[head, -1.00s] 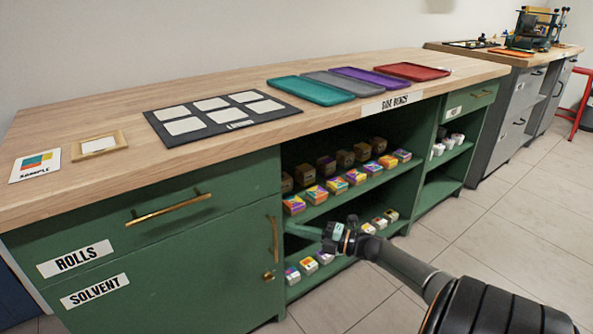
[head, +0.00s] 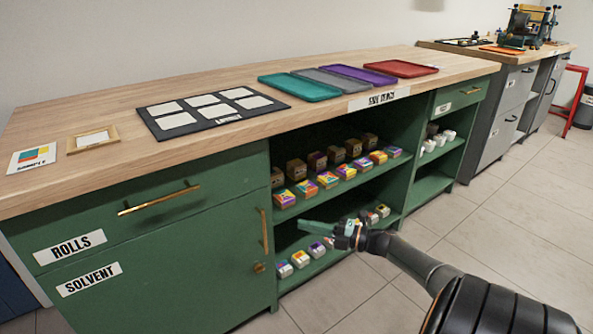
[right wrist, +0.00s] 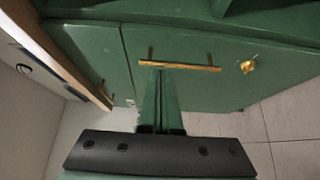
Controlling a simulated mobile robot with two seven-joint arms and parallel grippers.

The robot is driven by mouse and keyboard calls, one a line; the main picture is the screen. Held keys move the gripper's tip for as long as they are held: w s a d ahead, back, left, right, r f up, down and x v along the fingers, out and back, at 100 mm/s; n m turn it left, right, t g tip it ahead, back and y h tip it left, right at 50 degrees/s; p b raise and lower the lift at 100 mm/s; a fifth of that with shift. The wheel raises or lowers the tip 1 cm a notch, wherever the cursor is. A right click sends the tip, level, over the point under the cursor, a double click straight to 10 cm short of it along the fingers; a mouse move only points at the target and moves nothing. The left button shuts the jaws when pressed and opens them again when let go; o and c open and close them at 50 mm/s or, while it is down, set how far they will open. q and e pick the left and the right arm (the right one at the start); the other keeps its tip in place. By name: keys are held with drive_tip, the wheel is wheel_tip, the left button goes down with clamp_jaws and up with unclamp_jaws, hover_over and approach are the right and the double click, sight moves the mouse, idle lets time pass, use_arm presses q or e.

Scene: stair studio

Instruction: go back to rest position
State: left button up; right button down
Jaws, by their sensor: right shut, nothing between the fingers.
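My right gripper (head: 305,226) is in front of the open lower shelves of the green side bench (head: 215,171) in the head view. Its teal fingers are shut with nothing between them and point left toward the cabinet door. In the right wrist view the shut fingers (right wrist: 160,100) point at the green door with its brass bar handle (right wrist: 180,66) and round brass knob (right wrist: 248,66). I cannot tell the exact gap between fingertips and door. My left gripper is in neither view.
The bench top holds a sample card (head: 32,157), a small wooden frame (head: 93,139), a black mat (head: 215,125) and several coloured trays (head: 300,87). Small boxes (head: 327,179) fill the shelves. A grey cabinet (head: 492,121) stands beyond. The tiled floor (head: 500,230) at right is clear.

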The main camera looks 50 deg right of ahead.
drive_tip(key=d, duration=0.1)
drive_tip(key=s+d, duration=0.1)
drive_tip(key=d, duration=0.1)
drive_tip(key=s+d+b, duration=0.1)
drive_tip(key=d, duration=0.1)
drive_tip(key=shift+s+d, duration=0.15)
drive_tip(key=shift+s, duration=0.1)
